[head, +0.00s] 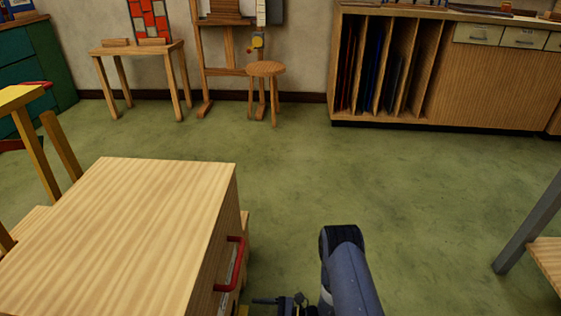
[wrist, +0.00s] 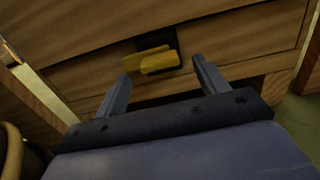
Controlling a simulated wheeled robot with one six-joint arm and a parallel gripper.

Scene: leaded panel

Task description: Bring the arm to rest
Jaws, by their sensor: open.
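My gripper (wrist: 160,68) is open in the wrist view, its two grey fingers apart with nothing held between them. Beyond the fingertips is a yellow handle (wrist: 158,62) on a wooden drawer front. Whether the fingers touch the handle or the wood, I cannot tell. In the head view my blue-grey arm (head: 345,270) reaches down past the bottom edge, just right of the wooden drawer cabinet. Only a dark part of the gripper end shows low beside it.
The drawer cabinet (head: 120,215) fills the lower left, with a red handle (head: 236,262) on its right side. A yellow-legged piece of furniture (head: 35,150) stands left. A stool (head: 265,70), small table (head: 140,48) and shelf unit (head: 480,80) line the wall. Green floor (head: 330,170) is open ahead.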

